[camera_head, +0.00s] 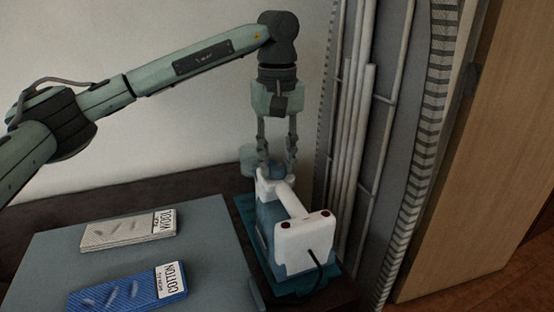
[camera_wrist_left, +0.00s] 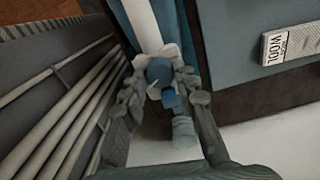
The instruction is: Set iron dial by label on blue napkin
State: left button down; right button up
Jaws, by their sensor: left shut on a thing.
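The white and blue iron (camera_head: 303,243) stands on a teal rest at the right end of the table, its cord end toward me. My left gripper (camera_head: 277,164) reaches down from above to the iron's far end, with its fingers around the dial. In the left wrist view a round blue dial (camera_wrist_left: 159,71) sits between the fingertips, beside the white handle (camera_wrist_left: 143,26). The dial's markings cannot be read. The blue napkin (camera_head: 112,293) lies folded at the front left, with a white label reading COTTON (camera_head: 171,279). My right gripper is not in view.
A grey-white napkin (camera_head: 115,236) labelled WOOL lies behind the blue one on the blue-grey board (camera_head: 215,245). A folded ironing board (camera_head: 375,150) stands upright close to the right of the iron. A pale wall is behind.

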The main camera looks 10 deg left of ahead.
aim_at(277, 166)
pick_arm(q)
jog(key=shift+m, duration=0.3)
jog(key=c, duration=1.2)
grip_release()
jog(key=shift+o, duration=0.2)
jog(key=shift+r, duration=0.15)
notch_tip(277, 166, up, 12)
